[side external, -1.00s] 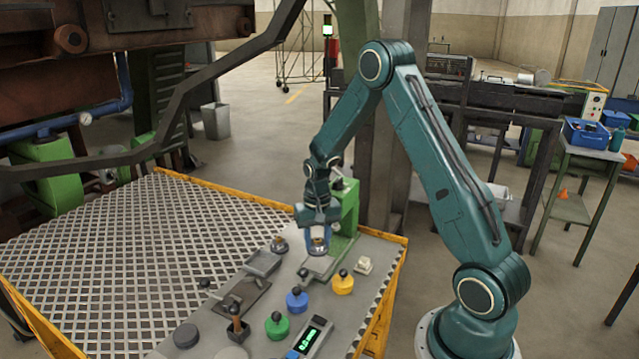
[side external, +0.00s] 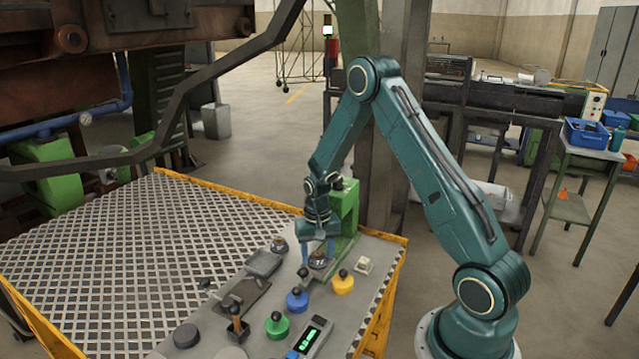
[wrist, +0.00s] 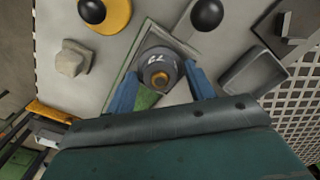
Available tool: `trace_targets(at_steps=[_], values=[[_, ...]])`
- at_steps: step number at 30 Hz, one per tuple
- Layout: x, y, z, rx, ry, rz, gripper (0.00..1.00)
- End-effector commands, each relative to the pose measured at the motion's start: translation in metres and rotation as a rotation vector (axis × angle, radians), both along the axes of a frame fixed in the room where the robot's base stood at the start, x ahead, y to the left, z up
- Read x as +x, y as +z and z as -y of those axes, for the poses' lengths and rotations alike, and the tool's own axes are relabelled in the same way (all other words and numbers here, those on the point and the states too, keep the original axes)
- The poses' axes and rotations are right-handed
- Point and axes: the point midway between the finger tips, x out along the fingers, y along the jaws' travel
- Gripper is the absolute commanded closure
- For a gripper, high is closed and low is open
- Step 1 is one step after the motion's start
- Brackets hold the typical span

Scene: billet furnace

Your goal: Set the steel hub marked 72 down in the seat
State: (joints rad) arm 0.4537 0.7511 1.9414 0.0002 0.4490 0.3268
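The steel hub marked 72 (wrist: 157,68) is a dark round part with a copper-coloured centre, and its number shows in the wrist view. In the side view the hub (side external: 319,261) sits low on the plate at the foot of the green press stand (side external: 344,208). My gripper (side external: 318,254) is above it with its fingers down on either side. In the wrist view my gripper (wrist: 161,70) looks open, with small gaps between the fingers and the hub. The seat is hidden beneath the hub, so I cannot tell how fully the hub is in it.
A second hub (side external: 279,245) and a grey tray (side external: 263,263) are to the left. Yellow (side external: 343,284), blue (side external: 297,301) and green (side external: 277,326) knobbed pieces stand in front. A pale block (side external: 364,265) is at right. The grating (side external: 130,250) at left is clear.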

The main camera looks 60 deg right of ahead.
Motion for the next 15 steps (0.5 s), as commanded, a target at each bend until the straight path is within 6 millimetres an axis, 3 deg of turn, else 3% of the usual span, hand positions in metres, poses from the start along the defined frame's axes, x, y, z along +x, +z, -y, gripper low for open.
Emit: trace_targets(at_steps=[15], values=[[0.0006,0.0067,0.0003,-0.001,0.000,0.003,0.42]])
